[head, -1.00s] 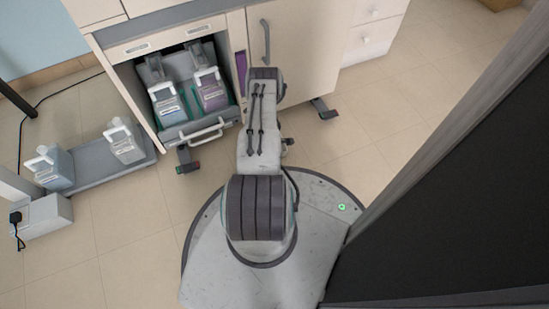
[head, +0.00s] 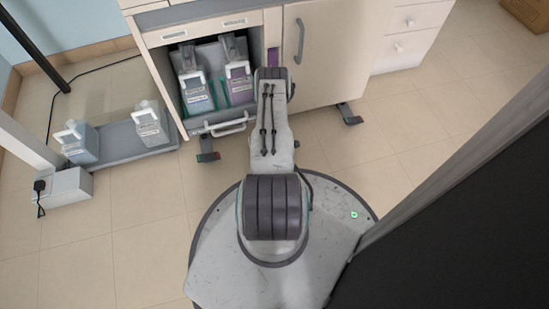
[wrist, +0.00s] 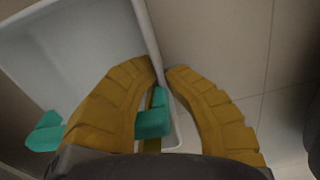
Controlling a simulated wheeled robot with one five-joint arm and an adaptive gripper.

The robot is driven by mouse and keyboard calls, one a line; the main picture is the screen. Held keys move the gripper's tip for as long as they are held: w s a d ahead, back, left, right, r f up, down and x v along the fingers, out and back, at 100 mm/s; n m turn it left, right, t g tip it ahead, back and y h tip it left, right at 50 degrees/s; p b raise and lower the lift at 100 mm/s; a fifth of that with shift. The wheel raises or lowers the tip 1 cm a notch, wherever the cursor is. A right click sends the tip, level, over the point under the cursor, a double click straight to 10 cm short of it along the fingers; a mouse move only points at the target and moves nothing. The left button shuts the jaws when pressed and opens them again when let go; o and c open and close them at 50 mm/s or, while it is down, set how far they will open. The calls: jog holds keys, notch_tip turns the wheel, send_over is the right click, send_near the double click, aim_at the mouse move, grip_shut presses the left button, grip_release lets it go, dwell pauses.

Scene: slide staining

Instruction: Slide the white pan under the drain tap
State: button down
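In the wrist view a white pan (wrist: 85,45) with a raised rim and rounded corner fills the upper left. A teal grip-like piece (wrist: 153,120) shows at its near end, partly behind my left finger. My gripper (wrist: 163,72) has two ridged mustard fingers. The left finger overlaps the pan and the right finger lies outside its right rim. The rim runs through the narrow gap between the tips; whether they press on it I cannot tell. In the head view my arm hides the gripper and the pan. I cannot make out the drain tap.
An open cabinet bay holds two labelled jugs (head: 197,92) (head: 239,84), with a pale handle (head: 222,125) below. A grey low platform (head: 120,143) with two more jugs and a white box (head: 62,188) stand left. A dark panel (head: 470,240) is close right. Floor between is clear.

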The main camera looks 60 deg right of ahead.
jog(key=c, duration=1.3)
grip_release()
jog(key=shift+c, duration=0.2)
notch_tip(320, 180, up, 12)
jog(key=shift+f, duration=0.1)
